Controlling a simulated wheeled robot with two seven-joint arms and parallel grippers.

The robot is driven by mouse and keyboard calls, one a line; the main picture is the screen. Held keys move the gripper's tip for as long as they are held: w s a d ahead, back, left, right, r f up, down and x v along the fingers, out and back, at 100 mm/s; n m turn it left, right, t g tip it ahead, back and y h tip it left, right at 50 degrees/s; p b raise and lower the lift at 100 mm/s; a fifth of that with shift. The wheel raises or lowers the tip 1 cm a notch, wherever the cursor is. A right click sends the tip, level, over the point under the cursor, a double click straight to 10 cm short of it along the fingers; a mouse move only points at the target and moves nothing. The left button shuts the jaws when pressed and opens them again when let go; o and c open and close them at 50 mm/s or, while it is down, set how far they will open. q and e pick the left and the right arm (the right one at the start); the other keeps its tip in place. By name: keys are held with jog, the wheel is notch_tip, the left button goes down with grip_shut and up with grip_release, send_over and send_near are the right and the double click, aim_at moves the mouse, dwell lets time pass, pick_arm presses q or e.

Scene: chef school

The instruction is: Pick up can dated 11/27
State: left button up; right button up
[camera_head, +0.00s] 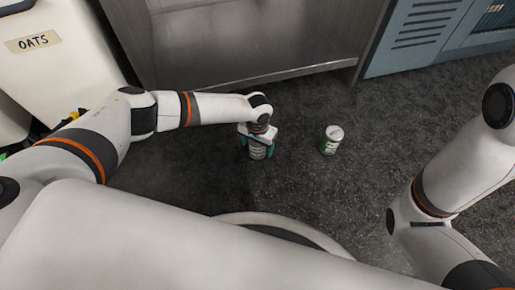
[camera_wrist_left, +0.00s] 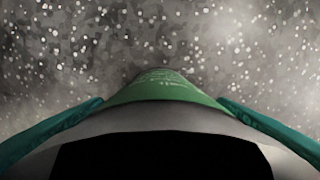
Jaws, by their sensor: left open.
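One can (camera_head: 257,152) stands on the dark floor, directly under my left gripper (camera_head: 258,143). Its top is hidden by the gripper. In the left wrist view a green can side (camera_wrist_left: 160,86) with faint pale print shows between the two teal fingers, which are spread to either side of it. The left gripper is open around this can. A second can (camera_head: 331,140), white with a green label, stands upright and free to the right of it. The dates on both cans are too small to read. My right gripper is out of view; only the right arm shows.
A metal cabinet or counter (camera_head: 250,40) stands behind the cans, with its lower edge close to my left arm. A blue-grey vented unit (camera_head: 420,35) is at the back right. A white bin labelled OATS (camera_head: 45,55) is at the left. The floor (camera_head: 365,180) around the second can is clear.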

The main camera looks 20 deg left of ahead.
pick_arm(q)
jog(key=c, duration=1.3)
